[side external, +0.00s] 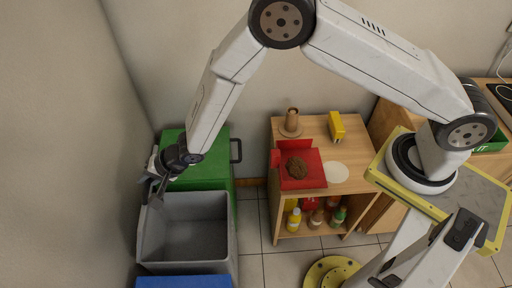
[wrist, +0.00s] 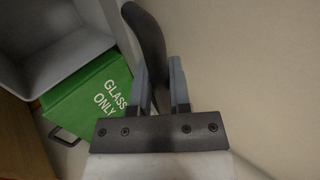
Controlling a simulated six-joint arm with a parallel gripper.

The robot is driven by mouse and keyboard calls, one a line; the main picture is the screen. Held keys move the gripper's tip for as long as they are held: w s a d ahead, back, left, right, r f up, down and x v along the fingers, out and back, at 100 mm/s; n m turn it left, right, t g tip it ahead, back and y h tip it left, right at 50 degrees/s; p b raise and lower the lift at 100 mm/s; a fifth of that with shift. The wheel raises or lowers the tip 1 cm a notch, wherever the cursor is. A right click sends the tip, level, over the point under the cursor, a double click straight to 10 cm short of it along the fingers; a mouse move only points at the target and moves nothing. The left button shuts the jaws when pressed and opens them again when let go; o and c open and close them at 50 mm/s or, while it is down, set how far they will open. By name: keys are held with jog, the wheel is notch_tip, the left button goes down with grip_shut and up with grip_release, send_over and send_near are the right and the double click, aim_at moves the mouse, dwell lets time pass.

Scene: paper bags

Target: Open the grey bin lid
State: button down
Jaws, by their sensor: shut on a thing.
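The grey bin (side external: 190,232) stands at the left, and I look straight down into its empty-looking inside. Its inside also shows at the upper left of the wrist view (wrist: 60,35). Its lid is swung up off the opening toward the left wall; it is mostly edge-on or hidden, so its exact angle is hard to tell. My gripper (side external: 158,181) is at the bin's back left corner, above the rim. In the wrist view my gripper (wrist: 161,80) is shut on a dark curved handle (wrist: 150,35), which lies between its two fingers.
A green bin (side external: 216,180) marked "GLASS ONLY" stands behind the grey one, its lid closed. A blue bin (side external: 184,282) is in front. The wall is close at left. A wooden shelf (side external: 352,152) at right holds a red tray (side external: 314,181) and several bottles.

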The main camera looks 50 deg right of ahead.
jog(key=c, duration=0.6)
grip_release()
jog(key=shift+v, duration=3.95)
